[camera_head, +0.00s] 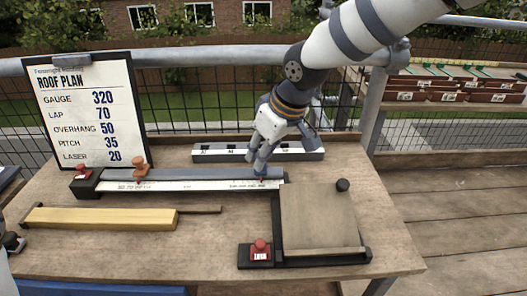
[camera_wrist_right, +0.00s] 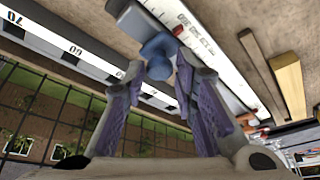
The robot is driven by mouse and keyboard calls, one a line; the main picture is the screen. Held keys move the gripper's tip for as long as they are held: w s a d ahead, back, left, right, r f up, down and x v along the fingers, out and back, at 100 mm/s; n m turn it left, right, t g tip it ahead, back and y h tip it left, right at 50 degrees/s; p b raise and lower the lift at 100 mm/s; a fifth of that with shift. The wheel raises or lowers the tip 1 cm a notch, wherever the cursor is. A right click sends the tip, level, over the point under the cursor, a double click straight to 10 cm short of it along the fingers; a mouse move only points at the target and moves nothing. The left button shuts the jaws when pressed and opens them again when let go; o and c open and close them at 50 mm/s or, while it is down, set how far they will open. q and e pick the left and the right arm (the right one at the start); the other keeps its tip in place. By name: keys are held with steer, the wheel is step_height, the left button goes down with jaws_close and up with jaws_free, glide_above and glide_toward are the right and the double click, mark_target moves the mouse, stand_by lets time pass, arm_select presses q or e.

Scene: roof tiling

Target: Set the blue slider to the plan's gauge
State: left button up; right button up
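The plan board (camera_head: 88,112) stands upright at the back left of the bench and reads gauge 320. The long gauge rule (camera_head: 200,184) lies in front of it, with a white printed scale too small to read. The blue slider (camera_head: 262,171) sits near the rule's right end. My right gripper (camera_head: 258,160) is down at the slider from above. In the right wrist view, the slider's round blue knob (camera_wrist_right: 157,58) is between its two fingertips (camera_wrist_right: 159,66), which appear to touch its sides.
An orange-brown knob (camera_head: 139,166) sits on the rule's left part, beside a red button (camera_head: 82,170). A grey marked bar (camera_head: 225,153) lies behind the rule. A yellow block (camera_head: 100,218) and a board in a black frame (camera_head: 318,220) with another red button (camera_head: 260,247) lie in front.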

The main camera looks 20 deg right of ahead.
mark_target(245, 173)
jaws_close()
steer(key=shift+w+a, duration=0.3)
steer(key=shift+a, duration=0.7)
steer(key=shift+w+a, duration=0.25)
steer(key=shift+a, duration=0.7)
steer(key=o, duration=0.6)
jaws_free()
steer(key=shift+o, duration=0.2)
steer(key=v, duration=1.2)
